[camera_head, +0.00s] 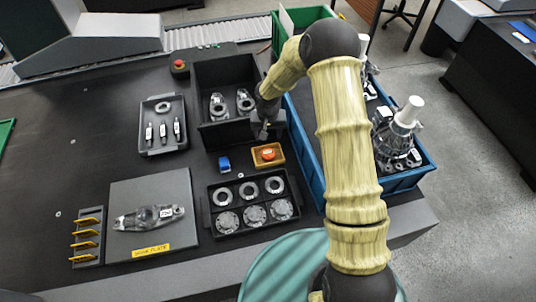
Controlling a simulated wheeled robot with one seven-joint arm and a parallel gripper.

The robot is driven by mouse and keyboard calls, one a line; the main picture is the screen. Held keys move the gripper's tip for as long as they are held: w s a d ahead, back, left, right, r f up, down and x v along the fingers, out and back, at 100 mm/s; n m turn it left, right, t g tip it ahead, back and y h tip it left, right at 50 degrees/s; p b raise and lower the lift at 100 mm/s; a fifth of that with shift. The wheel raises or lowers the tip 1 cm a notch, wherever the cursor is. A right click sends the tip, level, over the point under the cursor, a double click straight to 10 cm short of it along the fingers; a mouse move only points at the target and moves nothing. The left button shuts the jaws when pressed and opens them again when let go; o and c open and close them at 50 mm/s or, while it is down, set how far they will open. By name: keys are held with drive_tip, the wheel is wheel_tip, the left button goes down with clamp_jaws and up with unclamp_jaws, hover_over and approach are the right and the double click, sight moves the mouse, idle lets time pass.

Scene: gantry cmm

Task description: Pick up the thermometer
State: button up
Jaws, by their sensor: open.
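My gripper (262,133) points down near the right wall of the black bin, above the small orange-yellow tray. It is small and dark here, and nothing shows held in it. A small blue block-like thing (224,163) lies on the dark table, left of that tray and lower left of my gripper; it may be the thermometer, but it is too small to be sure. The orange-yellow tray (257,163) holds a round orange-red piece (267,154).
The black bin (200,80) holds metal parts. A grey tray (147,146) holds a ring and slim probes. A black tray (206,219) holds several round parts. A grey plate (130,195) bears a metal part. A blue crate (425,168) stands right, behind my arm.

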drive_tip(key=p, duration=0.1)
hover_over(268, 153)
wheel_tip(268, 153, down, 7)
drive_tip(key=shift+f, duration=0.15)
drive_tip(key=shift+s+f, duration=0.1)
drive_tip(key=shift+f+p, duration=0.25)
drive_tip(key=shift+p, duration=0.15)
drive_tip(key=shift+f+p, duration=0.7)
drive_tip(key=shift+f, duration=1.6)
drive_tip(key=c, duration=0.8)
